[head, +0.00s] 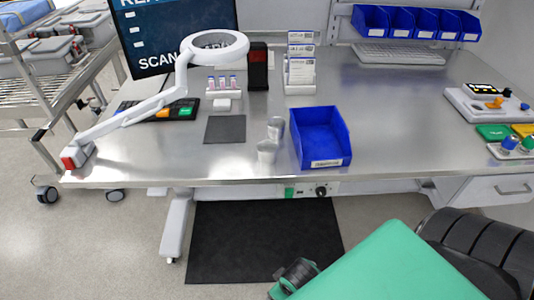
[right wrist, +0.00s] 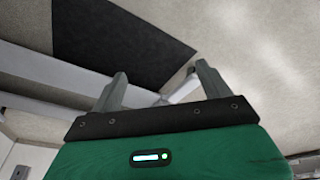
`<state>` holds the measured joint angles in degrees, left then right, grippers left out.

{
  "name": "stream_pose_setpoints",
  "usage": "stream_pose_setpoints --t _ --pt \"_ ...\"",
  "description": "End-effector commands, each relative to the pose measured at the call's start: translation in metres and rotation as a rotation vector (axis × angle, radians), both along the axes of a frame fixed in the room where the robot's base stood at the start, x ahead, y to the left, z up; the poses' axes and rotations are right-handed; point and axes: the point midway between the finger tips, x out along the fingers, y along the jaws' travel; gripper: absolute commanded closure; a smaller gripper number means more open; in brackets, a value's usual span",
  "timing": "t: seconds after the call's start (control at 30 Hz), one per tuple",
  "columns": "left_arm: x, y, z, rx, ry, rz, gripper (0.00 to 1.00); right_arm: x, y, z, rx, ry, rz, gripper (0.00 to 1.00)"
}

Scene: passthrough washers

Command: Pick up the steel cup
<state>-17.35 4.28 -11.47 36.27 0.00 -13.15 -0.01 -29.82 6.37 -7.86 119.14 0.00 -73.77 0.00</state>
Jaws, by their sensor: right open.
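Two small silvery, cup-like pieces stand close together on the steel bench, left of the blue bin in the head view. The nearer one (head: 267,151) is by the bench's front edge, and the farther one (head: 276,128) is just behind it. I cannot tell which is the steel cup, or whether they are one item. My right gripper (right wrist: 161,70) is open and empty in the right wrist view, with two grey fingers apart over the floor. No cup shows in that view. My left gripper is not in view.
The blue bin (head: 321,163) stands right beside the silvery pieces. A grey pad (head: 225,129) and a white magnifier lamp (head: 160,97) lie to the left. The steel bench (head: 400,120) is clear right of the bin. A dark mat (head: 250,240) lies on the floor.

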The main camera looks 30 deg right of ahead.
Motion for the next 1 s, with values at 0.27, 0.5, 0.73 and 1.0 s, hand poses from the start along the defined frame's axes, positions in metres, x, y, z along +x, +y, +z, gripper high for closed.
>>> stream_pose_setpoints --t 0.27,0.5,0.73,1.0 --pt "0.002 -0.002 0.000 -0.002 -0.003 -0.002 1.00 -0.010 -0.003 0.092 0.001 -0.035 -0.004 0.21" --pt "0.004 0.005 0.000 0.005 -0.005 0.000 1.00 -0.016 -0.009 0.141 -0.003 -0.084 -0.026 0.21" --pt "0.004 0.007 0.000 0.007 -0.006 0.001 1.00 0.035 -0.034 0.150 -0.022 -0.314 -0.138 0.21" --pt "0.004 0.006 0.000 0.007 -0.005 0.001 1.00 0.105 -0.076 0.186 -0.028 -0.705 -0.261 0.21"
